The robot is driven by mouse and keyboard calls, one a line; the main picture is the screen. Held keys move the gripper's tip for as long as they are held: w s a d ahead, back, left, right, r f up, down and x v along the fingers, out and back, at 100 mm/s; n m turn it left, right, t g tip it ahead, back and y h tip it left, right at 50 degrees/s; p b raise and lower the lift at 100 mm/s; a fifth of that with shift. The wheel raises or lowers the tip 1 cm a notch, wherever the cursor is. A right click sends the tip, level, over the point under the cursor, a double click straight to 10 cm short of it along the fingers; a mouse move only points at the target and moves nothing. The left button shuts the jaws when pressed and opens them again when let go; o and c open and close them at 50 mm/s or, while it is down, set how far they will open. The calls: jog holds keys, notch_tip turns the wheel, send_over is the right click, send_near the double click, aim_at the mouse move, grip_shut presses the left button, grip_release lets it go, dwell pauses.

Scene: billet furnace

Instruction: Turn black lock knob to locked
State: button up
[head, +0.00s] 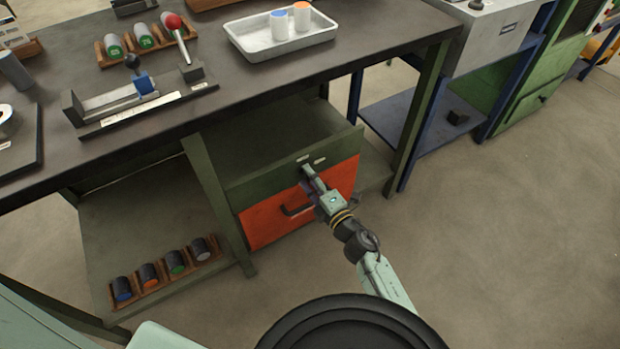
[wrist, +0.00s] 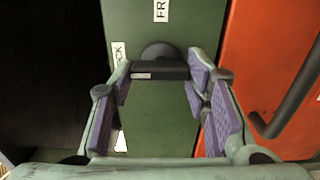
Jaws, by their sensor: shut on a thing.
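The black lock knob (wrist: 158,52) is on the green panel (wrist: 150,115) in the wrist view, a round disc with a dark bar (wrist: 160,70) across it. The bar lies crosswise in that picture. My gripper (wrist: 159,78) is shut on the bar, with a purple-padded finger at each end. A white label ending in "OCK" (wrist: 118,53) is partly hidden by the left finger. A label starting "FR" (wrist: 161,10) is at the top. In the head view my gripper (head: 308,172) reaches the panel above the orange drawer front; it largely hides the knob there.
The orange drawer front (head: 268,222) with its dark handle (head: 297,210) is just below my gripper. The workbench top (head: 225,95) overhangs above, and a green bench leg (head: 418,110) stands to the right. The floor (head: 480,260) at right is clear.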

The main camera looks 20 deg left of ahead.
jog(key=o, duration=1.2)
jog(key=shift+c, duration=0.2)
jog(key=v, duration=1.2)
